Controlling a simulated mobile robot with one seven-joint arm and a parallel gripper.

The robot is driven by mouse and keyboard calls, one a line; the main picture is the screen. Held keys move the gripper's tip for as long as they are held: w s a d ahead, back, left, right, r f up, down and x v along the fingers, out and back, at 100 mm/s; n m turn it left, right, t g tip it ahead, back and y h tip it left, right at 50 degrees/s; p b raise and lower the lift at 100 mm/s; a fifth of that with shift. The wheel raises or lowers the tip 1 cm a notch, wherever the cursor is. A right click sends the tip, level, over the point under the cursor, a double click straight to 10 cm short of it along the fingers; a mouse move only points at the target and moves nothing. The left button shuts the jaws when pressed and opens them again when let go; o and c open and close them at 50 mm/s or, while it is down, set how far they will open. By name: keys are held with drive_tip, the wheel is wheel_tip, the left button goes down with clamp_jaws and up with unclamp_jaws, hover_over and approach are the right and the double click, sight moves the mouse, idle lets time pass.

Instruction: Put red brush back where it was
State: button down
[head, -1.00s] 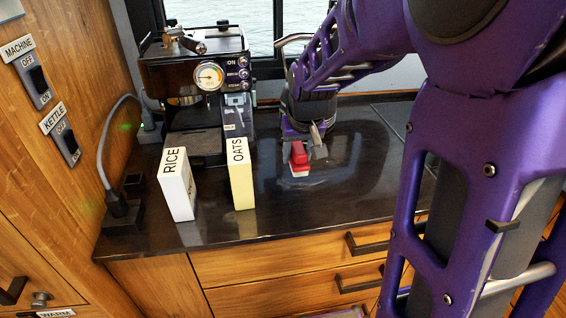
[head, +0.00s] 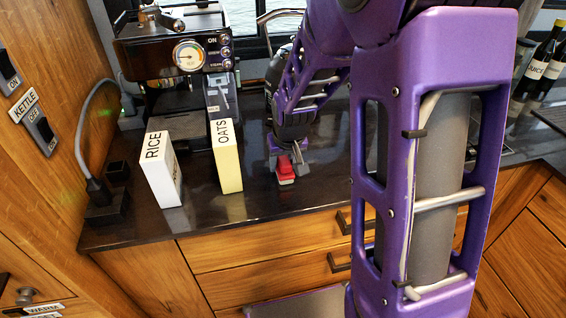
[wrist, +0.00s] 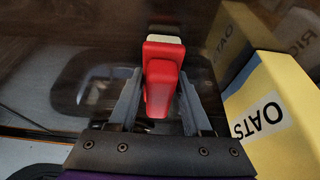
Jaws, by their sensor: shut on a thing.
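The red brush (head: 285,170) has a red handle and a pale bristle end. My gripper (head: 288,155) is shut on its handle, just right of the oats box in the head view. In the wrist view, the red brush (wrist: 163,75) sits between the two grey fingers of my gripper (wrist: 158,98), with its pale end pointing away. The brush is at or just above the dark counter (head: 250,205); I cannot tell whether it touches.
The oats box (head: 229,160) and rice box (head: 162,170) stand left of my gripper. The coffee machine (head: 170,50) is behind them. A kettle handle shows behind my arm. Bottles (head: 540,65) stand at the far right. The counter's front strip is clear.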

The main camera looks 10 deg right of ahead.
drive_tip(key=shift+f, duration=0.15)
drive_tip(key=shift+c, duration=1.7)
unclamp_jaws()
drive_tip(key=shift+r, duration=0.4)
drive_tip(key=p+v, duration=0.1)
drive_tip(key=v, duration=1)
drive_tip(key=shift+s+r, duration=0.2)
drive_tip(key=shift+r, duration=0.1)
